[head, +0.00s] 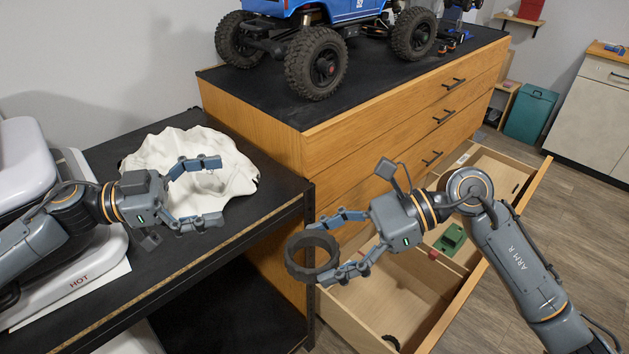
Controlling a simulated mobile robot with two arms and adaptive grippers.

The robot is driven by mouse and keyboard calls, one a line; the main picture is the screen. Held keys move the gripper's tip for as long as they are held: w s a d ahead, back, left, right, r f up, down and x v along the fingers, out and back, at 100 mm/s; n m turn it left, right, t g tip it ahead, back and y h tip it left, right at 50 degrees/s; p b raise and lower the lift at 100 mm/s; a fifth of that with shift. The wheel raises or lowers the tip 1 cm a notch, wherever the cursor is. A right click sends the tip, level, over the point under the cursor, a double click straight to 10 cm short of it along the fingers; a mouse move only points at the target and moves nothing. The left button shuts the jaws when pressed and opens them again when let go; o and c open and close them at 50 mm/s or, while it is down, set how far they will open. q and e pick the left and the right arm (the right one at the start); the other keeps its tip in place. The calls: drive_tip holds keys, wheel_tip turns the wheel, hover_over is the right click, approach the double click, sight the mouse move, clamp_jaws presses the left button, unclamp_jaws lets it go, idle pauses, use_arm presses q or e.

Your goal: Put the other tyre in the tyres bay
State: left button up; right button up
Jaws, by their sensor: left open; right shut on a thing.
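My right gripper (326,247) is shut on a black ring-shaped tyre (291,262), with its fingers at the tyre's right side. It holds the tyre in the air by the near left end of an open wooden drawer (543,172). The drawer has divided bays, and which one is the tyres bay cannot be read. A small dark curved piece (391,341), possibly part of a tyre, lies in the near bay. My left gripper (213,192) is open and empty over a crumpled white cloth (150,155).
A green part (450,238) and a small red piece (433,254) lie farther back in the drawer. A blue crawler (317,62) stands on the black cabinet top (268,96). A dark bench (250,228) and a white device marked HOT (85,272) are at left.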

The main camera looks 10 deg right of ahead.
use_arm(q)
drive_tip(key=w+d+r+m+t+h, duration=0.1)
drive_tip(key=w+r+m, duration=0.4)
drive_tip(key=r, duration=0.4)
drive_tip(key=w+r+m, duration=0.2)
drive_tip(key=r+m, duration=0.5)
drive_tip(key=r, duration=0.1)
drive_tip(key=w+d+r+m+t+h, duration=0.1)
drive_tip(key=w+r+m, duration=0.35)
drive_tip(key=r, duration=0.45)
drive_tip(key=s+d+f+m+g+y, duration=0.65)
drive_tip(key=s+d+f+y, duration=0.55)
drive_tip(key=s+d, duration=0.4)
drive_tip(key=s+a+f+t+y, duration=0.1)
drive_tip(key=f+y, duration=0.1)
drive_tip(key=f, duration=0.4)
drive_tip(key=s+a+f+n+y, duration=0.1)
drive_tip(key=s+f+y, duration=0.1)
drive_tip(key=f, duration=0.4)
drive_tip(key=s+a+f+n+t+y, duration=0.1)
drive_tip(key=s+f+y, duration=0.1)
drive_tip(key=f+y, duration=0.2)
wheel_tip(320, 180, down, 3)
drive_tip(key=shift+a+r+t, duration=0.15)
drive_tip(key=shift+a+t, duration=0.15)
drive_tip(key=shift+t, duration=0.05)
